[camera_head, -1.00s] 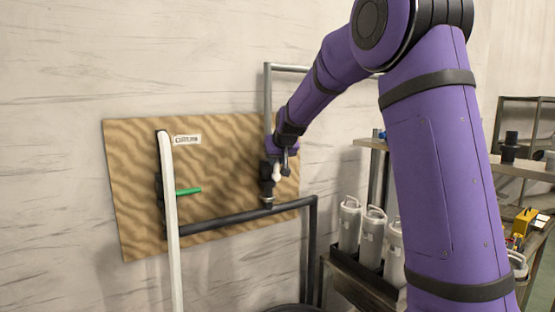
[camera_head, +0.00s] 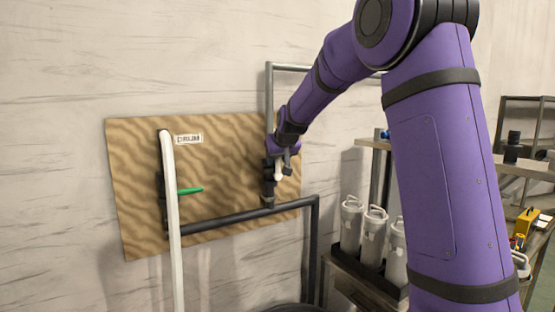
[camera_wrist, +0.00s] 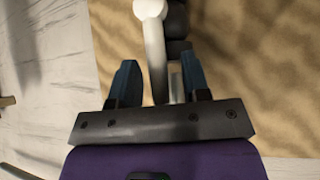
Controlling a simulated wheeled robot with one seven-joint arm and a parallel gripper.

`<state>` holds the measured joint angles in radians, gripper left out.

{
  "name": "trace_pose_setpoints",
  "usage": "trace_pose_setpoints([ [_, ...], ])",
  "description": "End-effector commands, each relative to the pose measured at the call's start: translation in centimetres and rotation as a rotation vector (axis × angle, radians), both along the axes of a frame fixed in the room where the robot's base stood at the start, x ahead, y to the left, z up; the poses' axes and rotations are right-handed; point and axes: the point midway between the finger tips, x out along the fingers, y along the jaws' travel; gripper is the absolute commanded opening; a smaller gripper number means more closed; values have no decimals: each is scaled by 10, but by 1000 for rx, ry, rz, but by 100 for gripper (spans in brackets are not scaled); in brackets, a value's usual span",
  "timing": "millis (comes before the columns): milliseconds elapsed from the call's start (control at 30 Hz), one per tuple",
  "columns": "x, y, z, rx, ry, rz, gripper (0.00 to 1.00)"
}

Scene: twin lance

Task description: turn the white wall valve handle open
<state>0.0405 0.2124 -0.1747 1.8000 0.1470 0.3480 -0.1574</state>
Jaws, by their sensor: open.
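The white valve handle (camera_head: 278,170) is at the right side of the wooden wall panel (camera_head: 225,160), on a dark valve body (camera_head: 267,188). In the wrist view the white handle (camera_wrist: 154,45) runs down between the two blue-tipped fingers of my gripper (camera_wrist: 158,82). The fingers are open, with a gap on each side of the handle. In the head view my gripper (camera_head: 281,158) is at the valve and partly hides it. The dark valve body (camera_wrist: 178,25) shows just right of the handle in the wrist view.
A green handle (camera_head: 190,190) sits on the panel's left, beside a white vertical pipe (camera_head: 172,230). A label (camera_head: 188,139) is above it. A dark pipe (camera_head: 235,217) crosses low. White canisters (camera_head: 373,235) stand in a rack at right, near a shelf (camera_head: 520,168).

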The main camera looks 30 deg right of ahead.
Motion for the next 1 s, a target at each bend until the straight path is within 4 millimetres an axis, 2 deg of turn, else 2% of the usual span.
trace_pose_setpoints([
  [533, -62, 11, 63, 0, -2, 1, 43],
  [733, -72, 13, 72, -1, 0, 1, 43],
  [1000, -73, 13, 73, -1, 1, 1, 43],
])
